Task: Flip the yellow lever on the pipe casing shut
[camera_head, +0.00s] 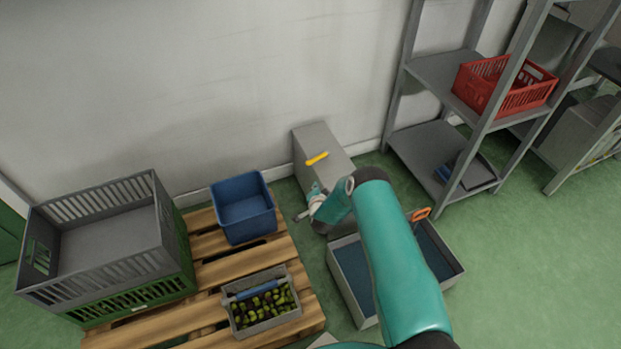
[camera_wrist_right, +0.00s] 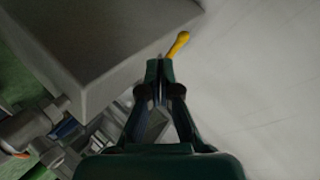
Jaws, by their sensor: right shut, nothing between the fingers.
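The yellow lever (camera_head: 317,158) is on the grey pipe casing (camera_head: 322,142), a box standing against the wall. In the head view it lies slanted across the casing, its right end a little higher. My right gripper (camera_head: 314,190) is low at the casing's front left, below the lever and partly hidden by my teal arm. In the right wrist view my right gripper (camera_wrist_right: 160,70) is shut and empty. The yellow lever (camera_wrist_right: 178,44) shows just beyond its fingertips, beside the casing's (camera_wrist_right: 110,40) edge; I cannot tell whether they touch. My left gripper is not in view.
A wooden pallet (camera_head: 212,268) at left carries a blue bin (camera_head: 240,200), an olive crate (camera_head: 262,325) and a large grey crate (camera_head: 165,225). A grey tray (camera_head: 360,312) sits beside my arm. A metal shelf (camera_head: 445,70) holds a red basket (camera_head: 478,95). Green floor is free at right.

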